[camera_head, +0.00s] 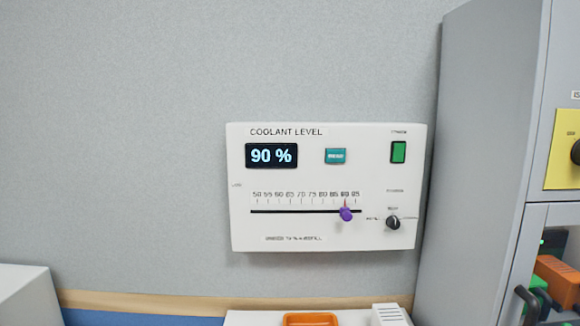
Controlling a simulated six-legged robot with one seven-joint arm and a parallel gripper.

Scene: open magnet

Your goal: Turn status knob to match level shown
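A white panel labelled "COOLANT LEVEL" (330,235) is mounted on the grey wall. Its dark display (271,156) reads 90 %. A scale from 50 to 95 runs below it, and a purple slider knob (346,214) with a red pointer stands near the 90 mark. A small black round knob (393,223) with a light pointer line sits at the lower right of the panel. The tiny lettering around it is too small to read. A teal button (335,156) and a green rocker switch (398,152) are above. My gripper is not in view.
A grey cabinet (480,140) stands close to the panel's right side, with a yellow plate (564,150) bearing a black knob. An orange tray (311,319) lies on a white surface below. The wall left of the panel is clear.

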